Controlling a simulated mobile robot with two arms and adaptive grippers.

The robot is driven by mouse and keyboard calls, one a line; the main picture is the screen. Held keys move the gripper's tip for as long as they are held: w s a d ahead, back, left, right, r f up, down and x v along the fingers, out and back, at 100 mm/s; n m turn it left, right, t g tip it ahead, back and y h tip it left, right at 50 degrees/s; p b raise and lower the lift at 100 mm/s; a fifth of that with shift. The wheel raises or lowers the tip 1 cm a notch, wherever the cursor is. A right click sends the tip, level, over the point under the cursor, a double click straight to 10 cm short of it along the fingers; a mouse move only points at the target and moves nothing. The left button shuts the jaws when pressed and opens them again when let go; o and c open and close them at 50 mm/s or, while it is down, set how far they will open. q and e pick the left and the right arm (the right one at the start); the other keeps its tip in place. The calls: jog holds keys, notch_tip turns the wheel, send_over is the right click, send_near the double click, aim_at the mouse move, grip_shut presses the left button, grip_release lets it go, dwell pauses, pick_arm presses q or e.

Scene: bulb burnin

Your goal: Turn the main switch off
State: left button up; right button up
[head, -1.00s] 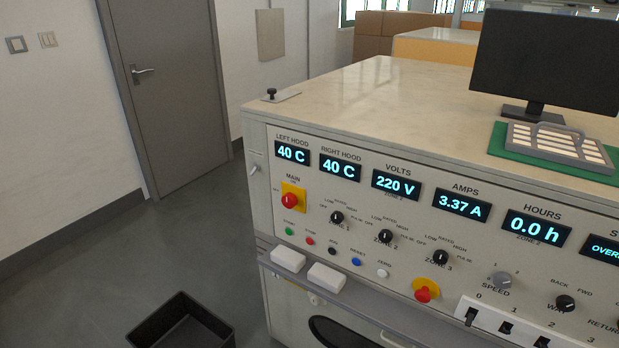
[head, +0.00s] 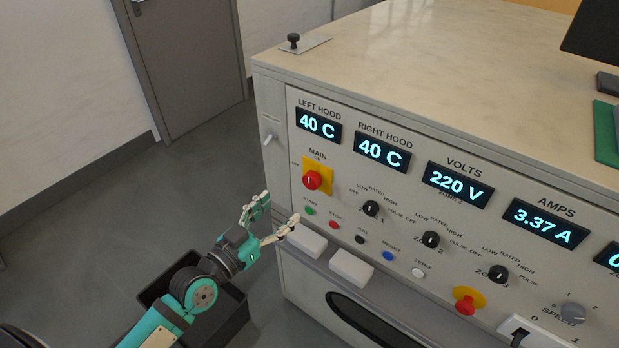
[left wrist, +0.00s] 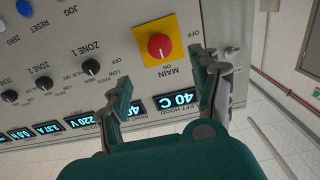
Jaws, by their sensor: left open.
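The main switch (head: 312,181) is a red round knob on a yellow plate, under the MAIN label at the upper left of the panel (head: 400,235). It also shows in the left wrist view (left wrist: 159,46), upside down, beyond the fingertips. My left gripper (head: 280,212) is open and empty, in front of the panel, left of and below the switch in the head view. In the left wrist view its fingers (left wrist: 165,75) are spread to either side below the knob, apart from it. My right gripper is not in view.
A black bin (head: 225,320) stands on the floor below my left arm. White blocks (head: 351,267) sit on the ledge under the panel. Small buttons and zone knobs (head: 370,208) lie right of the switch. A red-on-yellow button (head: 466,301) is lower right.

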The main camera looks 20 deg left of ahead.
aim_at(309, 182)
pick_arm(q)
jog(key=p+x, duration=0.1)
jog(key=x, duration=0.9)
jog(key=shift+w, duration=0.1)
jog(key=shift+w+d+f, duration=0.1)
jog(key=shift+w, duration=0.25)
jog(key=shift+w+d, duration=0.1)
jog(key=shift+w, duration=0.15)
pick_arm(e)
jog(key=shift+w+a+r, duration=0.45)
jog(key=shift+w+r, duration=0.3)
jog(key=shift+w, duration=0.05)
pick_arm(q)
jog(key=shift+c, duration=0.5)
jog(key=c, duration=1.1)
jog(key=shift+o, duration=0.2)
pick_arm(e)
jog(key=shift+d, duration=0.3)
